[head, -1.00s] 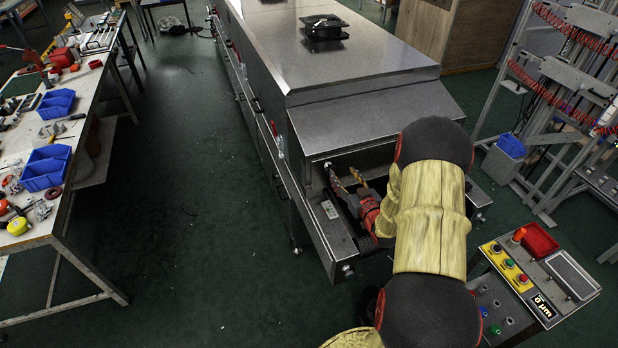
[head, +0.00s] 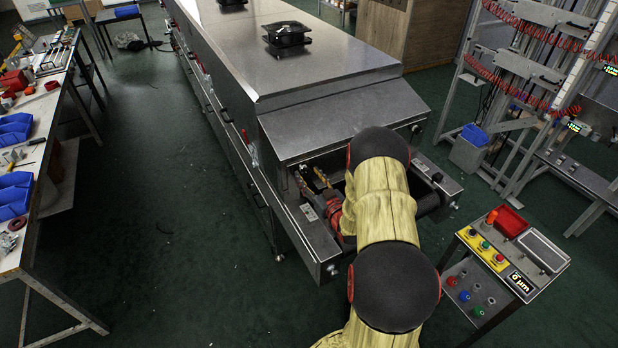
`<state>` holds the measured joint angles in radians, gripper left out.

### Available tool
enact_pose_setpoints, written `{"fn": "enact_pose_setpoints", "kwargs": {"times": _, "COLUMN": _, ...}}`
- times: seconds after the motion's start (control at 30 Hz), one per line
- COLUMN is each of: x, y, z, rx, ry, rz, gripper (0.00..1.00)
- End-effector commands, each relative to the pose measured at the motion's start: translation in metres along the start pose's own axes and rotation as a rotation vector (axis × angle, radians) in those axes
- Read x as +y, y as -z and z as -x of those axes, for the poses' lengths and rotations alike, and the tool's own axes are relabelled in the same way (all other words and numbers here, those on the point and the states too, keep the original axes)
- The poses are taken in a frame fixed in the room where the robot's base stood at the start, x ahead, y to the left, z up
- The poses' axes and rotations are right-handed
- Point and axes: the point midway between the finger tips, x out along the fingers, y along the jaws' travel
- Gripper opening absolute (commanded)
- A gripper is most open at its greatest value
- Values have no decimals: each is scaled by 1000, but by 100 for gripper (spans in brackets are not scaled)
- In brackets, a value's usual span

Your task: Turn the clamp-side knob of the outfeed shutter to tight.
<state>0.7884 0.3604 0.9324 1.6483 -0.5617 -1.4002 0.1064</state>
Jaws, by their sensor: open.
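The outfeed end of the steel tunnel dryer (head: 330,110) faces me, with a dark opening under its sloped hood. A small pale knob (head: 303,168) shows at the left side of this opening, close under the hood edge; its setting is too small to read. My gripper (head: 311,179) is at the left of the opening, with its fingers apart, pointing into the dryer. The fingertips are very close to the knob; I cannot tell whether they touch it. My yellow-sleeved arm hides much of the opening and any shutter there.
The outfeed frame rails (head: 318,240) stick out below the opening. A control panel (head: 513,254) stands at the right front. A workbench (head: 40,150) with blue bins is at the left, and a rack (head: 520,110) at the right back. The green floor between bench and dryer is clear.

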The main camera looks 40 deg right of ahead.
Motion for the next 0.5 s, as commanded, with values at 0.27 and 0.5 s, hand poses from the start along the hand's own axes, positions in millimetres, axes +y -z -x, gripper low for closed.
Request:
{"fn": "enact_pose_setpoints", "kwargs": {"times": 0.27, "x": 0, "y": 0, "z": -1, "rx": 0, "ry": 0, "rz": 0, "gripper": 47}}
{"fn": "enact_pose_setpoints", "kwargs": {"times": 0.5, "x": 0, "y": 0, "z": -1, "rx": 0, "ry": 0, "rz": 0, "gripper": 34}}
